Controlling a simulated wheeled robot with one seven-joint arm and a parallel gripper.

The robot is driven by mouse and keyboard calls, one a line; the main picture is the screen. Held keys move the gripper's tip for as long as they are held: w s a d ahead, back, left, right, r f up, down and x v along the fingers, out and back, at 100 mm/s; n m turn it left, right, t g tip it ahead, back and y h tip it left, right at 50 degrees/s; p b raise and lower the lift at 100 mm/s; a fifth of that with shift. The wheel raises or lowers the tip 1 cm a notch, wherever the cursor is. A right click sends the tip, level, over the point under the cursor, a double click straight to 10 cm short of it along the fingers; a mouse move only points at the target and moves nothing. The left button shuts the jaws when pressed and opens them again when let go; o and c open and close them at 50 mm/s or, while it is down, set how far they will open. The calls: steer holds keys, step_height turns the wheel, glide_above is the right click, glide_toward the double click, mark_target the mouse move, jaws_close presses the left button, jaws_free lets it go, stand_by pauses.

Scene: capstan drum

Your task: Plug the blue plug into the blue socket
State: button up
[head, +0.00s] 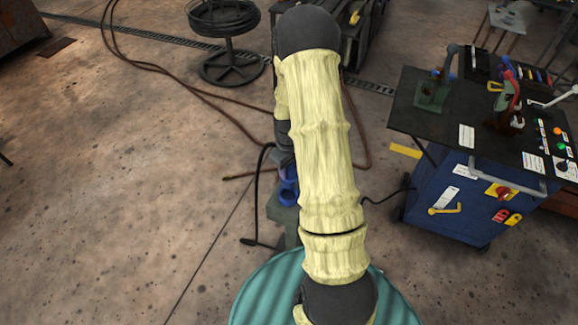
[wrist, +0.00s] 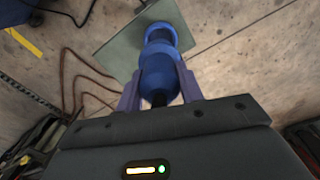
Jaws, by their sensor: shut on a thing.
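My gripper (wrist: 159,72) is shut on the blue plug (wrist: 158,82) in the wrist view, one finger on each side of its body. Just beyond the plug, in line with it, is the blue socket (wrist: 161,14) on a grey-green stand (wrist: 112,42). Blue parts overlap there, and I cannot tell whether the plug is inside the socket or only in front of it. In the head view, blue of the plug or socket shows at the left edge of my arm, above the stand (head: 283,214).
A blue cart (head: 450,205) with levers and buttons stands at the right, with a black cable running toward the stand. Another black cable (head: 258,190) loops left of the stand. Brown hoses (head: 185,85) cross the floor. A wire spool (head: 225,35) stands behind.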

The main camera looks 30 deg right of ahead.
steer(key=shift+w+f+b, duration=0.1)
steer(key=shift+f+b, duration=2.6)
steer(key=shift+f, duration=1.2)
steer(key=o, duration=1.2)
step_height(320, 180, up, 17)
steer(key=shift+r+b, duration=0.2)
steer(key=shift+b, duration=0.25)
